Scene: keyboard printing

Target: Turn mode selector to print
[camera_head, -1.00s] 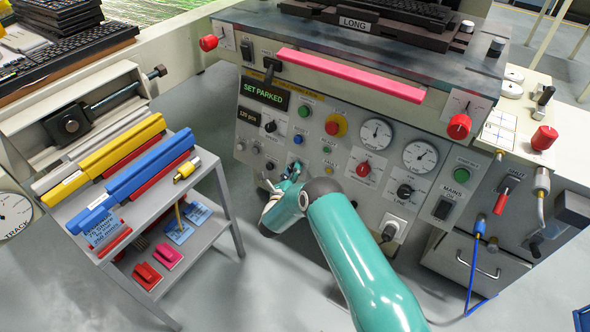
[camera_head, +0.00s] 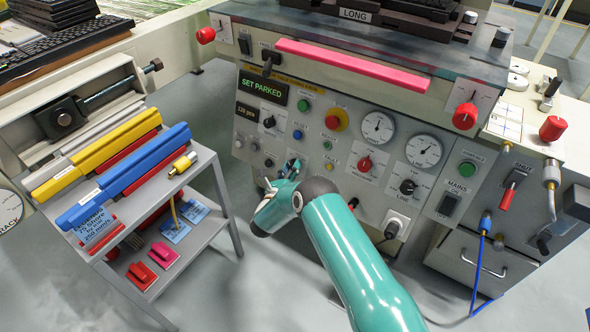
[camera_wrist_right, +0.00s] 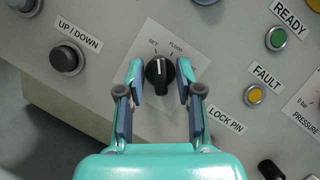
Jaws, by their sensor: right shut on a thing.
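The mode selector (camera_wrist_right: 159,75) is a black round knob with a white pointer line on a pale plate. Small words on the plate look like "SET" and "FLOOD"; the right finger hides part of the plate. In the right wrist view the pointer line stands about upright. My right gripper (camera_wrist_right: 159,82) has a finger on each side of the knob and is shut on it. In the head view the same gripper (camera_head: 290,167) is at the lower middle of the control panel (camera_head: 340,112), and its fingers hide the knob there. My left gripper is out of view.
Near the knob are the up/down button (camera_wrist_right: 66,57), the green ready lamp (camera_wrist_right: 277,38) and the yellow fault lamp (camera_wrist_right: 255,95). The display (camera_head: 264,88) reads "SET PARKED". A grey shelf cart (camera_head: 203,165) with yellow and blue bars stands left. Open floor lies between.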

